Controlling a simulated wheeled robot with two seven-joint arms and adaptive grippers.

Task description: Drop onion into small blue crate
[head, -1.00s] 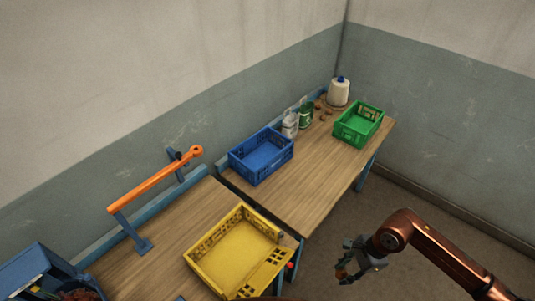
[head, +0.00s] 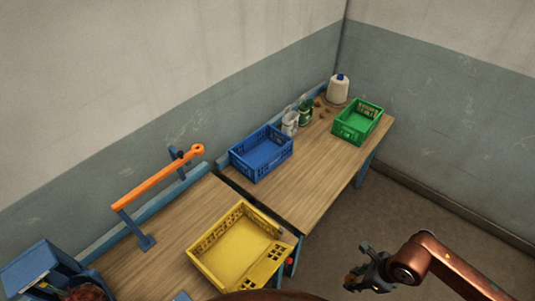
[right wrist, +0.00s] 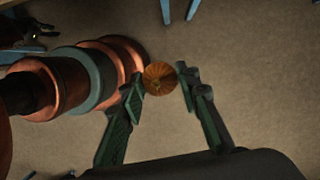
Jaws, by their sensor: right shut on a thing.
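The onion (right wrist: 160,77) is round and orange-brown and sits between the fingertips of my right gripper (right wrist: 162,80) in the right wrist view. In the head view my right gripper (head: 364,274) is at the lower right, over the floor and away from the tables; the onion is mostly hidden there. The small blue crate (head: 262,153) stands on the far wooden table, near its left end by the wall. It looks empty. My left gripper is not in view.
A yellow crate (head: 238,247) stands on the near table, with an orange bar (head: 158,178) on a blue stand behind it. Bare tabletop lies right of the blue crate.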

